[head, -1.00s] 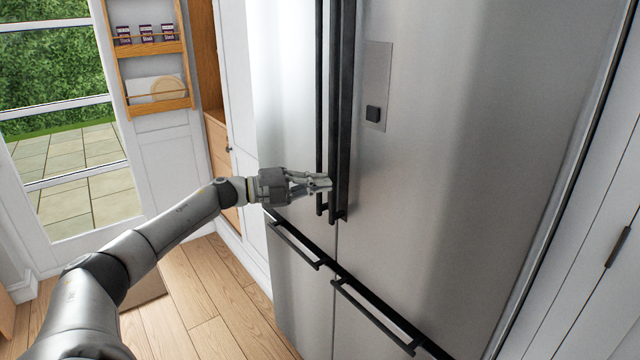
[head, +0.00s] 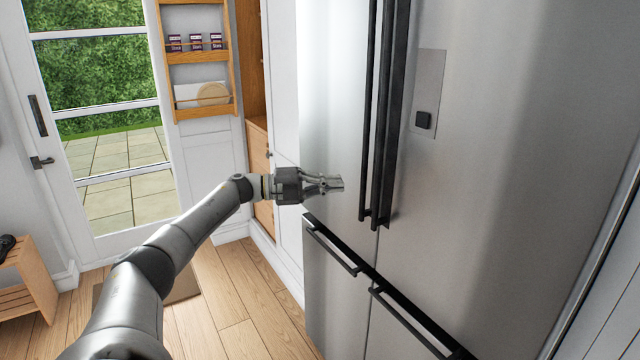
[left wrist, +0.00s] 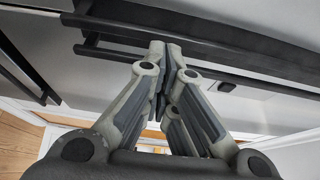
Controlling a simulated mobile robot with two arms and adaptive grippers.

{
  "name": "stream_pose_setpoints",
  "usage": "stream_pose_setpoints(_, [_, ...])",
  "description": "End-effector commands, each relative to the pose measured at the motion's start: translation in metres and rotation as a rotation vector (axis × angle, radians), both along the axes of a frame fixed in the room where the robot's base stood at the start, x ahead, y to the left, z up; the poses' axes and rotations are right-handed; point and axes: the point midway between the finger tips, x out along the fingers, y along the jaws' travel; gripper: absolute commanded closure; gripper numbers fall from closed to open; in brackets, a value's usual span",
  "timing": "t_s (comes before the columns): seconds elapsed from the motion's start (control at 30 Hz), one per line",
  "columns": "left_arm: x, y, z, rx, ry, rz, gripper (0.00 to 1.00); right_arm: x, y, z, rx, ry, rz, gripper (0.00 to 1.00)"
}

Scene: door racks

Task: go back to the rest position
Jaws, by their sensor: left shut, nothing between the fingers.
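My left gripper (head: 338,184) is shut and empty. In the head view it is in front of the left door of the steel fridge (head: 500,200), left of the long black vertical handles (head: 384,120). It appears apart from the handles. In the left wrist view the closed fingers (left wrist: 167,50) point toward a black handle bar (left wrist: 200,35) on the fridge. My right gripper is not in view.
Lower drawers with black handles (head: 335,252) lie below the gripper. A wooden door rack (head: 198,58) holds small boxes and a round board. A glazed door (head: 100,120) and a wooden shelf stand at left.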

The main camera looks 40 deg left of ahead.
Motion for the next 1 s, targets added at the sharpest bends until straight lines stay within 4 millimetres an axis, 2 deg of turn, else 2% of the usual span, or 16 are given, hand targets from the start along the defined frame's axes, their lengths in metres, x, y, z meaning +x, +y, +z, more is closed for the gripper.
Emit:
stream_pose_setpoints(0.1, [0.0,0.016,-0.001,-0.004,-0.002,0.002,1.0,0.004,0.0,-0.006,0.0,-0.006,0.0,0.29])
stream_pose_setpoints(0.3, [0.001,0.032,0.0,-0.002,-0.002,0.002,1.0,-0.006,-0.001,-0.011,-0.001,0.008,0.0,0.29])
stream_pose_setpoints(0.47, [0.0,0.038,0.0,-0.001,0.0,0.0,1.0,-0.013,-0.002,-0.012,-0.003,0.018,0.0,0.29])
stream_pose_setpoints(0.77, [0.0,0.039,-0.001,-0.002,0.002,-0.001,1.0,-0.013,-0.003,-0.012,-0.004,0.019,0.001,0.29])
stream_pose_setpoints(0.87, [0.007,0.034,-0.015,-0.025,0.015,0.009,1.0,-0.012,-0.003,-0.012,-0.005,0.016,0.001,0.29])
stream_pose_setpoints(0.97, [0.023,0.022,-0.054,-0.09,0.053,0.049,1.0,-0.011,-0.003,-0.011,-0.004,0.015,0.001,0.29])
stream_pose_setpoints(1.0, [0.031,0.016,-0.077,-0.126,0.077,0.075,1.0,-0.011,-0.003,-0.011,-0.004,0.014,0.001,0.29])
